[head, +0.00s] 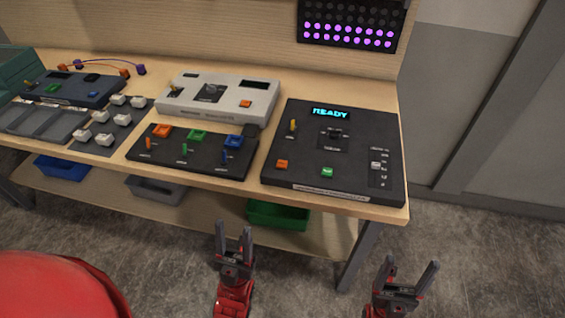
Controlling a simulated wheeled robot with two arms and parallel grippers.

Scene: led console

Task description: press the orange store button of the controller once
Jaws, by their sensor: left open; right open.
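The controller (355,187) is a dark box at the right end of the wooden bench, with a lit display (330,113) reading READY. Its orange button (282,164) is at the lower left of its top face, left of a green button (327,172). A yellow-tipped switch, a knob and a slider also sit on it. My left gripper (234,238) is open and empty, below and in front of the bench edge. My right gripper (408,276) is open and empty, lower right, in front of the bench. Neither touches the controller.
A white console (217,99) with another orange button, and a dark panel (190,152) with coloured buttons and levers, stand left of the controller. An LED board (349,36) with lit purple rows hangs behind. Bins, including a green one (278,215), sit on the lower shelf.

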